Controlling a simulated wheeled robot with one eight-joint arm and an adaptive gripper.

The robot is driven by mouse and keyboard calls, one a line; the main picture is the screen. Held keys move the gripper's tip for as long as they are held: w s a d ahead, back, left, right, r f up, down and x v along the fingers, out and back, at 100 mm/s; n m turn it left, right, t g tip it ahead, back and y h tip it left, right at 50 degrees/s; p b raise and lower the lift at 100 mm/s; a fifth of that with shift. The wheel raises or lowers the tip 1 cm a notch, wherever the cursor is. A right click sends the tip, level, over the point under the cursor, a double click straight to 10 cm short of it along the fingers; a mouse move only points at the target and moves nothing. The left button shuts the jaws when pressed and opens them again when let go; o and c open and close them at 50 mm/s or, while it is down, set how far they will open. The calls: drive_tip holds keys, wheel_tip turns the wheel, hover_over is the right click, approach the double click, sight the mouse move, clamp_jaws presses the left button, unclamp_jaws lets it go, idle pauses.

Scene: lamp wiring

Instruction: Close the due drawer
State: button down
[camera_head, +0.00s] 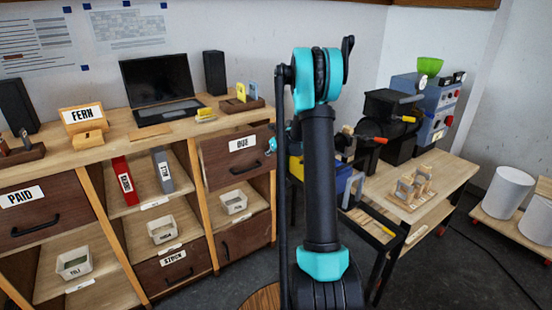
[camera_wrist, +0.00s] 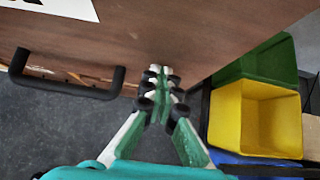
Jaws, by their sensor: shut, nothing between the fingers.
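The due drawer (camera_head: 222,165) has a brown wooden front with a white DUE label and a dark bar handle (camera_head: 245,171). In the head view it juts out a little from the cabinet, so it stands partly open. In the wrist view the drawer front (camera_wrist: 190,35) fills the top, with its handle (camera_wrist: 70,85) at the left. My gripper (camera_wrist: 160,75) is shut and empty, its fingertips at the lower edge of the front, right of the handle. I cannot tell whether they touch it.
A yellow bin (camera_wrist: 255,115) and a green bin (camera_wrist: 262,65) stand right of the drawer front. A workbench (camera_head: 445,180) with dark machines is to the right. The PAID drawer (camera_head: 40,210) is at the far left. Grey floor lies below.

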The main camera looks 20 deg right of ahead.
drive_tip(key=w+a, duration=0.1)
drive_tip(key=w, duration=0.4)
drive_tip(key=w+a, duration=0.1)
drive_tip(key=w, duration=0.2)
drive_tip(key=shift+a+r, duration=0.1)
drive_tip(key=shift+a, duration=0.2)
